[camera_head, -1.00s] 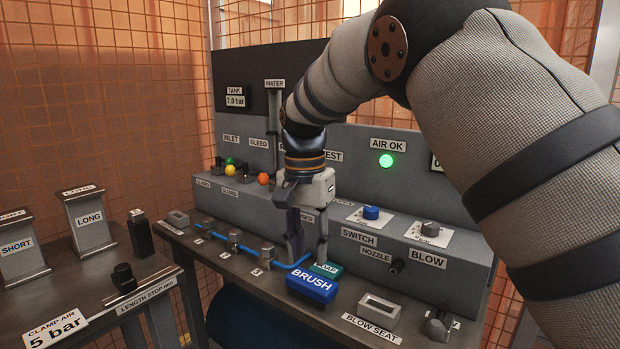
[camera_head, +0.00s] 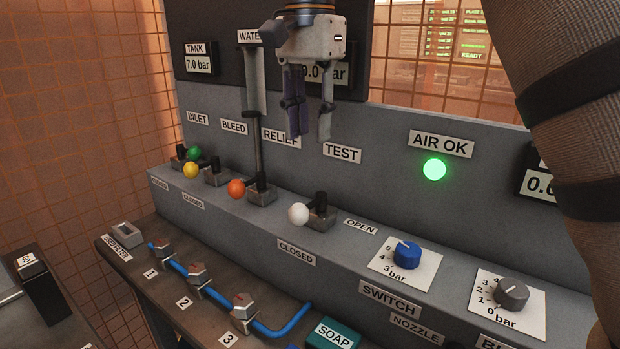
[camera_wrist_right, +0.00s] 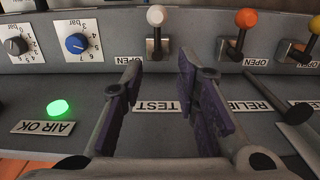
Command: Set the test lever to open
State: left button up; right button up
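The test lever is the one with the white ball knob (camera_head: 298,214), on the grey console ledge below the TEST label (camera_head: 342,152). Its knob leans to the side of the CLOSED label (camera_head: 296,252), away from the OPEN label (camera_head: 361,226). My right gripper (camera_head: 311,137) hangs fingers down above the lever, apart from it, with its fingers spread and nothing between them. In the right wrist view the white knob (camera_wrist_right: 155,15) lies beyond the open fingers (camera_wrist_right: 158,70). My left gripper is not in view.
An orange-knobbed lever (camera_head: 236,188) and yellow (camera_head: 190,170) and green (camera_head: 194,153) knobs stand left of the test lever. A blue dial (camera_head: 407,255) and a grey dial (camera_head: 511,292) sit to the right. The AIR OK lamp (camera_head: 434,169) glows green.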

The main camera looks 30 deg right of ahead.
aim_at(311, 203)
jog(key=f, duration=0.7)
jog(key=f+p, duration=0.1)
jog(key=f, duration=0.3)
jog(key=shift+s+a+f, duration=0.2)
jog(key=shift+s, duration=0.15)
grip_shut()
